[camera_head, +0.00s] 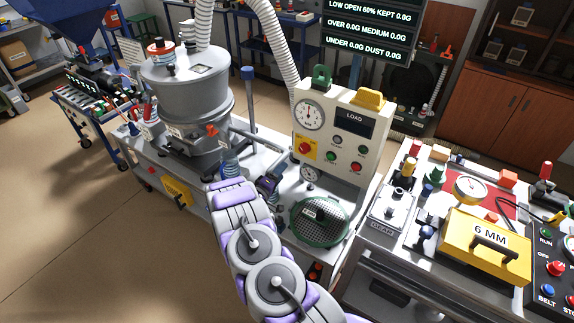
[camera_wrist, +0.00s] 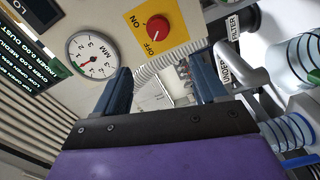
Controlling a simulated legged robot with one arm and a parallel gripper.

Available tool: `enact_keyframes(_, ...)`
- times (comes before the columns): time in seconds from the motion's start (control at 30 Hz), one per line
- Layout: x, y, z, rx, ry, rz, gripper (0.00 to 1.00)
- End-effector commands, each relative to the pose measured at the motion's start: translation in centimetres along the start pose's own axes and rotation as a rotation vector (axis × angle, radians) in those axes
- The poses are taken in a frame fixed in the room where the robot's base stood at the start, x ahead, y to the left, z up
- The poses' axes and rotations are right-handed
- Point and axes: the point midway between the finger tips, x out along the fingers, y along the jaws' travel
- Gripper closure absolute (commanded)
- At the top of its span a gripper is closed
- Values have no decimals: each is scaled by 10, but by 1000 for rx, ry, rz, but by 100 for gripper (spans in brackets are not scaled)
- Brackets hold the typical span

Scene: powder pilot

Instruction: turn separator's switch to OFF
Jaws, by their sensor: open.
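The separator's switch (camera_head: 304,149) is a round red knob on a yellow plate, on the left of the pale panel front. In the wrist view the red knob (camera_wrist: 157,28) is at the top centre, with ON and OFF printed beside it. I cannot tell for sure which label it points to. My gripper (camera_wrist: 164,82) is open, with two blue fingers apart and nothing between them. The fingers appear below the switch plate and apart from the knob. In the head view my gripper (camera_head: 268,186) is left of and below the switch, partly hidden by my arm.
A dial gauge (camera_wrist: 91,55) sits beside the switch plate. Green and red buttons (camera_head: 356,167) are on the same panel. A metal drum (camera_head: 188,88) stands left, with a blue post (camera_head: 249,100) near it. A round green-rimmed mesh (camera_head: 319,221) is below the panel.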

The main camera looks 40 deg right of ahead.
Motion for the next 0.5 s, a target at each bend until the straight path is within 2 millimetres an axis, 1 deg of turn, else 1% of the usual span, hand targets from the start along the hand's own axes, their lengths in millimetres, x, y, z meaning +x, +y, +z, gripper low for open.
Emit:
enact_keyframes(0.03, -8, 0, -1, -1, 2, -2, 29)
enact_keyframes(0.1, -15, -1, -1, -1, 1, -3, 29)
enact_keyframes(0.2, -21, -1, 0, -2, 1, -4, 29)
enact_keyframes(0.5, -23, -2, 0, -2, 0, -2, 29)
